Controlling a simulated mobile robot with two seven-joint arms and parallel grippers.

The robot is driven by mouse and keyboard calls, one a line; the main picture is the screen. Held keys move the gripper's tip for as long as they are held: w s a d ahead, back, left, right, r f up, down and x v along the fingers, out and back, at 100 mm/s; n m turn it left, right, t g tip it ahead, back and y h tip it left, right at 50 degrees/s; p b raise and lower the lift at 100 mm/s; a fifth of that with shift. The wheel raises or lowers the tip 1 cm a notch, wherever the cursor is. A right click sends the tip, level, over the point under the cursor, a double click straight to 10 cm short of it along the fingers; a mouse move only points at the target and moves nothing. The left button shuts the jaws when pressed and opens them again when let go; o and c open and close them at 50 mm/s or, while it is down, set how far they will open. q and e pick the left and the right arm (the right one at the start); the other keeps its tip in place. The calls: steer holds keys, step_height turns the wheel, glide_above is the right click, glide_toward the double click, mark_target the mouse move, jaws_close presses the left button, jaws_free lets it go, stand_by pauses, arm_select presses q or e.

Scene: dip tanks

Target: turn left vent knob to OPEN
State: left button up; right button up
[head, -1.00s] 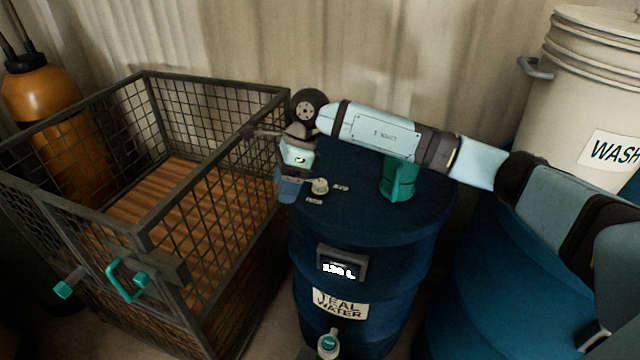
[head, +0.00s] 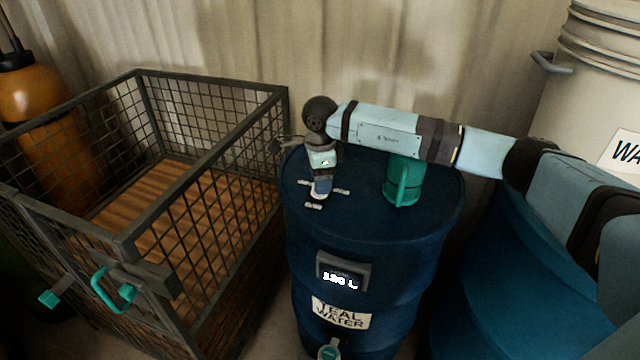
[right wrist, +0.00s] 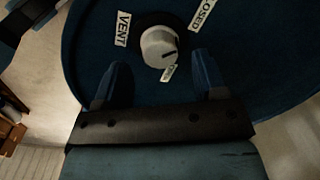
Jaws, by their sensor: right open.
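The vent knob (right wrist: 158,46) is a pale round knob with a dark mark, on top of the blue teal water drum (head: 420,218). In the right wrist view, labels around it read VENT (right wrist: 123,28), CLOSED (right wrist: 202,14) and, small and partly hidden, what looks like OPEN (right wrist: 169,73). The dark mark is on the knob's right side. My right gripper (right wrist: 161,72) is open and empty, its fingers reaching towards the knob's near side, one at each side. In the head view the right gripper (head: 321,190) points down over the knob and hides it. My left gripper is out of view.
A teal handled fitting (head: 404,180) stands on the drum under my right forearm. A wire-mesh crate (head: 135,245) stands left of the drum. An orange cylinder (head: 30,95) is at the far left. A cream wash container (head: 580,110) is at the right.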

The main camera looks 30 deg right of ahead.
steer(key=shift+f, duration=1.25)
steer(key=c, duration=0.9)
